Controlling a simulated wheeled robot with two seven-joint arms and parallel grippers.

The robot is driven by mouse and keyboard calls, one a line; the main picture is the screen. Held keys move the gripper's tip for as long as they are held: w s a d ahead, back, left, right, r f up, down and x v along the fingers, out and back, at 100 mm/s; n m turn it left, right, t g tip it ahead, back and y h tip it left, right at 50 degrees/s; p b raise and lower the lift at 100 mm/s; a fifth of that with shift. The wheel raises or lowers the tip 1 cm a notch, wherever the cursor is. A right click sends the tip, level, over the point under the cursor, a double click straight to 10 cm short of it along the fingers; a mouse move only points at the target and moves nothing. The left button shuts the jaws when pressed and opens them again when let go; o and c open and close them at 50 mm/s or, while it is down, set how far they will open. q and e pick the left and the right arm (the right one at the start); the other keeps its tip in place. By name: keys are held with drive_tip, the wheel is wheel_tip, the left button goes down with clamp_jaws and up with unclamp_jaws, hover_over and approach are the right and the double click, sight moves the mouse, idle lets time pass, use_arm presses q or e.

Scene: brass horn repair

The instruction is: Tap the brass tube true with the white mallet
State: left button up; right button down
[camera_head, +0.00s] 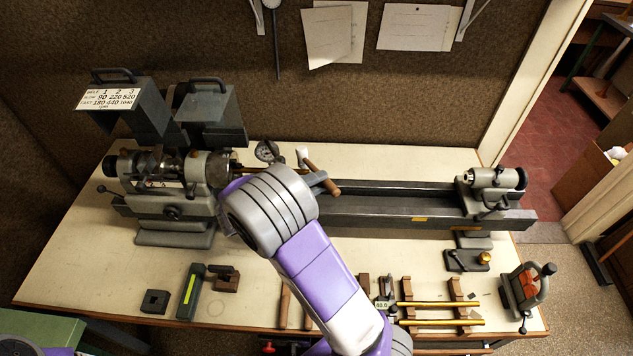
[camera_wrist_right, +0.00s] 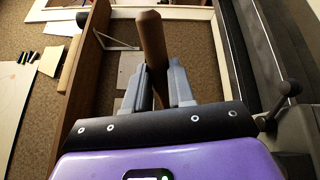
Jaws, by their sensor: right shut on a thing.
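The mallet has a white head (camera_head: 302,156) and a brown wooden handle (camera_head: 323,179). My right gripper (camera_head: 325,184) is shut on the handle and holds the mallet over the lathe bed, tilted, with its head toward the back. In the right wrist view the handle (camera_wrist_right: 151,40) stands between the two fingers, and the mallet head is out of sight. A short piece of the brass tube (camera_head: 236,168) shows at the lathe chuck (camera_head: 217,168); my right arm hides the rest. The mallet head appears apart from the visible tube. My left gripper is not in view.
A dial gauge (camera_head: 267,151) stands behind the tube. The lathe bed (camera_head: 400,206) runs right to the tailstock (camera_head: 494,180). Brass rods (camera_head: 440,305) lie on wooden rests at the front right. Blocks and a small vise (camera_head: 527,290) stand along the bench front.

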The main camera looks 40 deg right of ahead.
sight(335, 194)
drive_tip(key=shift+f, duration=0.1)
drive_tip(key=shift+r, duration=0.25)
idle(0.9)
drive_tip(key=shift+f, duration=0.1)
idle(0.4)
drive_tip(key=shift+s+d+r+p, duration=0.1)
drive_tip(key=shift+s+r+p, duration=0.55)
drive_tip(key=shift+s, duration=0.35)
drive_tip(key=shift+s+d+r+p, duration=0.1)
drive_tip(key=shift+s+r+p, duration=0.55)
drive_tip(key=shift+s, duration=0.4)
drive_tip(key=shift+s+d+r+p, duration=0.1)
drive_tip(key=shift+s+r+p, duration=0.55)
drive_tip(key=shift+s, duration=0.35)
drive_tip(key=shift+s+r, duration=0.15)
drive_tip(key=shift+s, duration=0.35)
